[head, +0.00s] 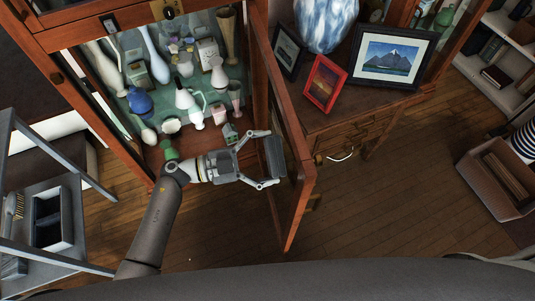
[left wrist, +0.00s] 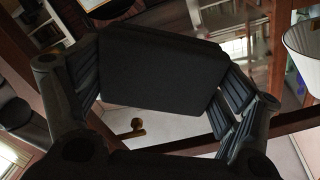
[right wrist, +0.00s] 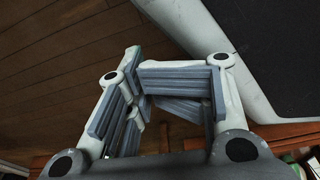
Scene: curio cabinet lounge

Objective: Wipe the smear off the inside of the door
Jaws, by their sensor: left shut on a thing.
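The cabinet door (head: 298,205) stands swung open in the head view, a wooden frame around glass, seen nearly edge-on. My left gripper (head: 270,160) is shut on a dark rectangular pad (head: 275,157), held upright by the inner side of the door. In the left wrist view the black pad (left wrist: 160,70) sits between the fingers and covers much of what lies beyond. I cannot tell whether it touches the glass. I cannot make out a smear. My right gripper (right wrist: 138,85) shows only in the right wrist view, its fingers together and empty.
The cabinet shelves left of the door hold several vases and ornaments, including a blue vase (head: 139,101) and a pink vase (head: 235,97). A dresser (head: 345,112) behind the door carries picture frames. A cart (head: 70,190) stands at left.

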